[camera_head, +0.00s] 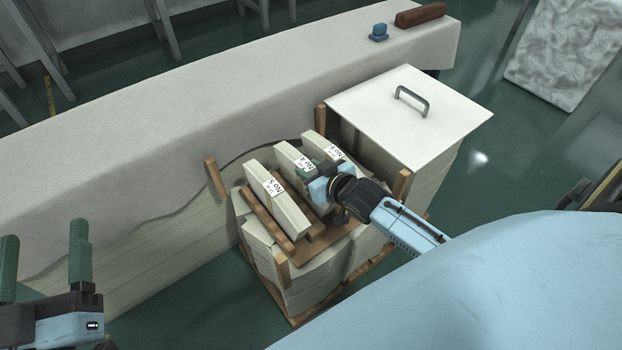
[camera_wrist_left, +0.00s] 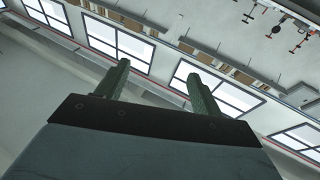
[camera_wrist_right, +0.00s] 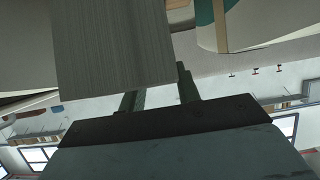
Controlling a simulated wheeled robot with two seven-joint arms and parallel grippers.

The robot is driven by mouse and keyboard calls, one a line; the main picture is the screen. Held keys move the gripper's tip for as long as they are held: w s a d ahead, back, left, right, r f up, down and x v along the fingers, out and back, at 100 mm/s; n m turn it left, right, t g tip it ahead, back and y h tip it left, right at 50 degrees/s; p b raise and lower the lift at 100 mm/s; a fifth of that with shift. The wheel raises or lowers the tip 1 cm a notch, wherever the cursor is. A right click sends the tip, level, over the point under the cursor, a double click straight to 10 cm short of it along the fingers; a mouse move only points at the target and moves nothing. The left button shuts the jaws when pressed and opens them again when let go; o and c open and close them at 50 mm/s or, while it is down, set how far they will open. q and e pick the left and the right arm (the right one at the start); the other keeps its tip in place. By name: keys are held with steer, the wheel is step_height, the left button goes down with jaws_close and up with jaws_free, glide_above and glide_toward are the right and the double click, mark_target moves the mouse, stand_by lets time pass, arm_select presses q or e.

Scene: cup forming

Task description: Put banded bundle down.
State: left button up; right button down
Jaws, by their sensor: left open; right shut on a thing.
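Three pale bundles of sheets lie side by side over a wooden rack. The left one (camera_head: 279,207) is labelled No 5, the middle one (camera_head: 287,151) No 4 and the right one (camera_head: 316,143) No 6. My right gripper (camera_head: 305,169) is shut on the middle bundle near its label. Its forearm hides part of that bundle and the right one. Whether the middle bundle touches the rack I cannot tell. A large grey bundle face (camera_wrist_right: 110,45) fills the upper left of the right wrist view. My left gripper (camera_head: 44,262) is open and empty, far left.
The wooden rack (camera_head: 262,213) sits on a stack of sheets with upright wooden posts (camera_head: 216,178). A taller stack with a handled white board (camera_head: 450,125) stands to its right. A long covered table (camera_head: 130,130) runs behind, holding a blue block (camera_head: 379,32) and a brown bar (camera_head: 420,15).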

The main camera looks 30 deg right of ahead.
step_height(320, 180, down, 2)
steer(key=shift+f+b, duration=0.15)
steer(key=shift+b, duration=0.55)
arm_select(q)
steer(key=shift+s+r+t+h, duration=0.15)
steer(key=shift+s+r+t, duration=0.15)
steer(key=shift+r+t, duration=0.35)
steer(key=shift+s+r+t+h, duration=0.2)
steer(key=shift+s+r+t, duration=0.15)
steer(key=shift+r+t, duration=0.3)
steer(key=shift+s+r+t+h, duration=0.15)
steer(key=shift+s+r+t, duration=0.15)
steer(key=shift+r+t, duration=0.35)
arm_select(e)
steer(key=shift+w+f, duration=0.1)
steer(key=shift+f, duration=0.15)
arm_select(q)
steer(key=shift+r, duration=0.1)
arm_select(e)
steer(key=shift+f, duration=0.2)
steer(key=c, duration=1)
jaws_free()
